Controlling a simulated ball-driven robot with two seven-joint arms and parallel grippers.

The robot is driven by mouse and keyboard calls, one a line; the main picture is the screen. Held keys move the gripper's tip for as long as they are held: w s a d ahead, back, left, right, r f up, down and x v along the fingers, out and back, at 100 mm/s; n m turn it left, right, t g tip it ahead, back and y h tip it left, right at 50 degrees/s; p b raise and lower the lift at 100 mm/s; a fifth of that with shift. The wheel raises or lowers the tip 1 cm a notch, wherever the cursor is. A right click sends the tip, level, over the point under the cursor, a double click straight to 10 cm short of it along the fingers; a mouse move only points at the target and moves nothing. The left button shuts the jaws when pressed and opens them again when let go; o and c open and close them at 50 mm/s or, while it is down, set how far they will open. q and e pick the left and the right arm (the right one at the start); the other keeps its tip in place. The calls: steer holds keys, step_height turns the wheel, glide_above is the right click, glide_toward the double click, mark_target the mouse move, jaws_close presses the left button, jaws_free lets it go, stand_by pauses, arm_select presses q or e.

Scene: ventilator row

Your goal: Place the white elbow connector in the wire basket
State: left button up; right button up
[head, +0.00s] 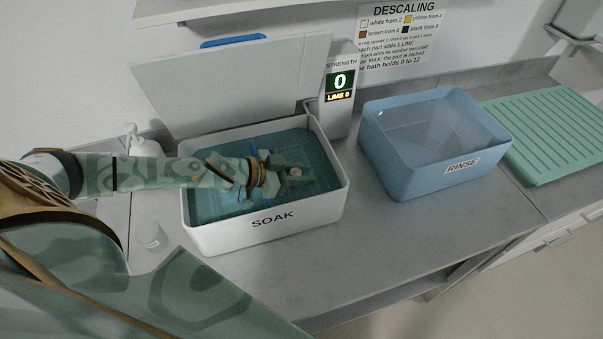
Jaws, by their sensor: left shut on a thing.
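My left gripper (296,173) reaches in from the left over the white SOAK tub (270,222), low above or at the teal liquid (215,205). It is shut on a small pale object between its fingers; the fingers hide most of it, and I cannot tell whether it is the white elbow connector. I cannot make out a wire basket; a thin blue piece behind the gripper in the tub is mostly covered by it. My right gripper is not in view.
A blue RINSE tub (408,175) stands right of the SOAK tub, with a green ribbed drainboard (550,135) beyond. A display (340,88) reads strength 0. A white bottle (143,142) and a small clear cup (152,236) stand left. The front counter is clear.

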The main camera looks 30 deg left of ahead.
arm_select(q)
steer(key=shift+s+d+f, duration=0.1)
steer(key=shift+s+f, duration=0.1)
steer(key=shift+f, duration=0.5)
steer(key=o, duration=1)
steer(key=shift+s+f, duration=0.1)
steer(key=shift+f, duration=0.05)
steer(key=shift+c, duration=0.2)
steer(key=shift+r, duration=0.75)
steer(key=p+v, duration=0.2)
steer(key=v, duration=0.9)
steer(key=shift+a+r, duration=0.35)
steer(key=shift+a, duration=0.05)
